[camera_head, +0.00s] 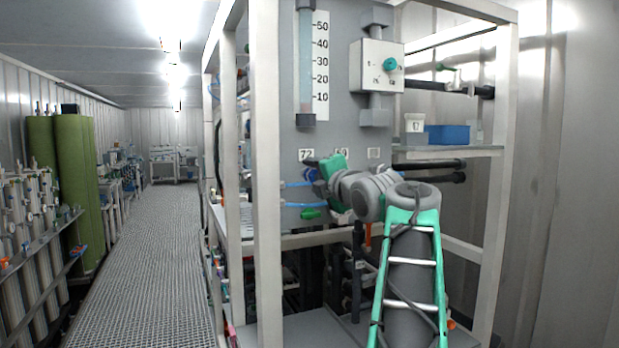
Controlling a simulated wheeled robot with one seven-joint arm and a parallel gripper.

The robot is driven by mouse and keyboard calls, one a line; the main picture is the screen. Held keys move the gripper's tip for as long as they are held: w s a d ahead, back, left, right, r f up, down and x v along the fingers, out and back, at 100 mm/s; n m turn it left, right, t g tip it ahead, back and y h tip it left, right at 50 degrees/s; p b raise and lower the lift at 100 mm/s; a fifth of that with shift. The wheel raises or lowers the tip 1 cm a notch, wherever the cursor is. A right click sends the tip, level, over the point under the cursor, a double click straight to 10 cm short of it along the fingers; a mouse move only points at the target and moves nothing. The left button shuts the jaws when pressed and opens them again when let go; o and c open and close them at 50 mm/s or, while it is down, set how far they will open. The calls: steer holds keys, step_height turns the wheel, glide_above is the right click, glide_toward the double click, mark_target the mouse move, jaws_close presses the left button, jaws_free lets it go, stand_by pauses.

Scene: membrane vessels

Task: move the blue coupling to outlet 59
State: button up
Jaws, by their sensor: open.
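A dark blue coupling (309,174) sits at the end of a light blue hose (293,184) on the grey panel, below the plate marked 72 (306,155). My gripper (317,177) is open, close beside the coupling's right side; its fingers are mostly hidden by my green wrist, so I cannot tell whether they touch or straddle it. A second number plate (340,154), right of the first, is partly covered by my wrist and not clearly legible. A third plate (374,153) further right is unreadable. The outlets under these two plates are hidden behind my arm.
A green fitting (311,214) with another blue hose sits lower on the panel. White frame posts (266,200) stand left of it. The grating aisle (150,260) is clear.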

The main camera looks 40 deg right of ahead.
jaws_close()
stand_by(0.7)
steer(key=shift+s+f, duration=0.1)
steer(key=shift+f, duration=0.05)
stand_by(0.3)
steer(key=shift+s+a+b, duration=0.15)
steer(key=shift+s+b, duration=0.3)
steer(key=shift+s, duration=0.15)
steer(key=shift+b+v, duration=1.25)
steer(key=shift+v, duration=1.05)
